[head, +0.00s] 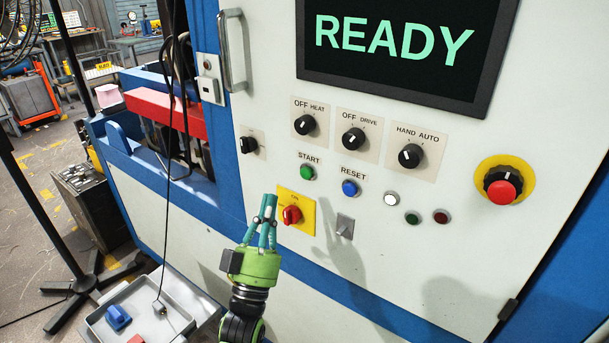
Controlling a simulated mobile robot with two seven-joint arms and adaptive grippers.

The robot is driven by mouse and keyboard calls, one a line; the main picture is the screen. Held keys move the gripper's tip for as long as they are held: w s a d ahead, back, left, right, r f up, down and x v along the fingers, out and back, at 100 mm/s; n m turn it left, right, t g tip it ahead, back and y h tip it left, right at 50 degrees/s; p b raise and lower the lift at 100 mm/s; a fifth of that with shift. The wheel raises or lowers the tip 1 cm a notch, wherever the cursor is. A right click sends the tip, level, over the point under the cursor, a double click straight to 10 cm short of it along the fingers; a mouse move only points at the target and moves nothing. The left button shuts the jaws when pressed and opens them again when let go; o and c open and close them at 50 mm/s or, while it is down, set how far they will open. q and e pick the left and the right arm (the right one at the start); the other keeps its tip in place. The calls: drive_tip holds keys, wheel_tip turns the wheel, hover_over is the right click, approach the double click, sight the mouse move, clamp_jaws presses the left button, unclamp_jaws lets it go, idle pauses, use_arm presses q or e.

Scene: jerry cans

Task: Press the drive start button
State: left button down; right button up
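The green START button (307,173) is on the white control panel, under the HEAT knob and left of the blue RESET button (349,188). The DRIVE selector knob (353,139) sits above RESET, and its pointer is hard to read. The screen (394,46) reads READY. My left gripper (269,199), green with teal fingers, is in front of the panel, below and left of START and apart from it in the picture. Its fingertips are together, with nothing seen between them. My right gripper is not in view.
A red rotary switch (291,215) on a yellow plate is just right of my fingertips. A red emergency stop (502,187) is at the right. A metal handle (234,50) projects at the upper left. A grey tray (98,323) with small parts is at the lower left.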

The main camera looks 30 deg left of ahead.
sight(306, 173)
use_arm(q)
drive_tip(key=w+b, duration=0.2)
drive_tip(key=w, duration=0.5)
drive_tip(key=shift+w+d, duration=0.3)
idle(1.2)
drive_tip(key=shift+w, duration=0.45)
drive_tip(key=shift+w+b, duration=0.3)
drive_tip(key=shift+w, duration=0.05)
idle(0.4)
drive_tip(key=shift+s, duration=0.1)
drive_tip(key=shift+s+p, duration=0.35)
drive_tip(key=shift+s, duration=0.4)
